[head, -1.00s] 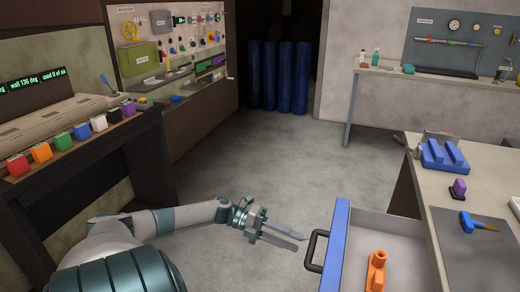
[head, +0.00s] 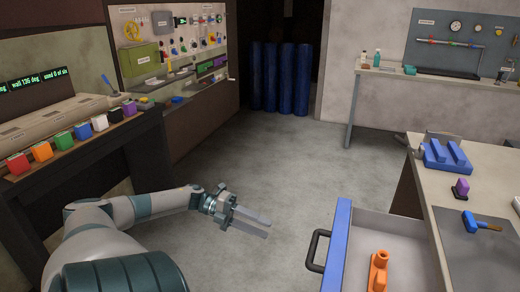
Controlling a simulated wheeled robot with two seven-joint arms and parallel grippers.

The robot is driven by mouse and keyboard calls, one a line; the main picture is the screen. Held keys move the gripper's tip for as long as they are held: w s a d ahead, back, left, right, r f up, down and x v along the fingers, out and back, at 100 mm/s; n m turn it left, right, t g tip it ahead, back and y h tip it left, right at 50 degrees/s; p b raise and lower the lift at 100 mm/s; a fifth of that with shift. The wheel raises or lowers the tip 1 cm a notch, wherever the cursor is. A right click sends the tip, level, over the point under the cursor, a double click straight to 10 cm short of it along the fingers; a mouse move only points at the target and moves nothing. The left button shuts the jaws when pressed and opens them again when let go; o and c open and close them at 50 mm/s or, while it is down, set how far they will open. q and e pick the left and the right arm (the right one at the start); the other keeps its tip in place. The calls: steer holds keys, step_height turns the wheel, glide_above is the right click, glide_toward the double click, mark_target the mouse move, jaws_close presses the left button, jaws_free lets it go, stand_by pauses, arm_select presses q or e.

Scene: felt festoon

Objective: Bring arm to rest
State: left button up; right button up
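My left gripper (head: 267,229) hangs over the bare floor in the lower middle of the head view, left of the open drawer. Its two fingers point right with a gap between them, and nothing is held. My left arm (head: 145,208) comes in from the lower left. My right gripper is not in view.
A blue-fronted drawer (head: 337,250) with a dark handle (head: 316,250) stands open, with an orange part (head: 379,270) inside. The workbench (head: 415,188) is at right. A rack with coloured blocks (head: 62,140) stands at left. The middle floor (head: 290,160) is clear.

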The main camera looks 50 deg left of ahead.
arm_select(q)
steer(key=shift+f, duration=0.1)
stand_by(0.3)
